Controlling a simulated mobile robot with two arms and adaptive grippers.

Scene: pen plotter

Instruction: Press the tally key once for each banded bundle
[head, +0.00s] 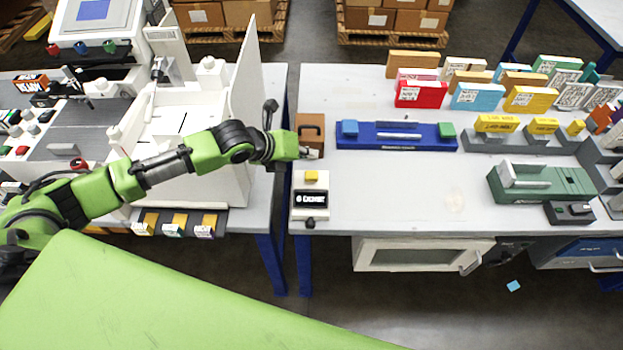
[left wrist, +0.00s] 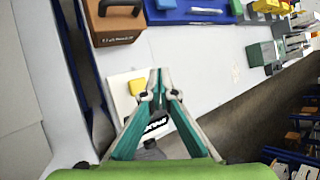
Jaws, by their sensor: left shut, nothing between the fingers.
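The tally counter is a white box (head: 299,208) at the left edge of the right table, with a yellow key (head: 311,176), a dark display and a dark knob. The display text is too small to read surely. My left gripper (head: 314,154) is shut and empty, just behind the yellow key in the head view. In the left wrist view the shut fingertips (left wrist: 160,78) appear beside the yellow key (left wrist: 138,87); I cannot tell whether they touch it. Several small packs, one of them here (head: 178,223), sit at the left table's front edge; their bands are unclear.
A brown handled box (head: 309,124) stands close behind the counter. A blue tray (head: 397,144) lies to its right. Several coloured boxes and a green device (head: 541,183) fill the right side. The table's front middle is clear. A gap separates the tables.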

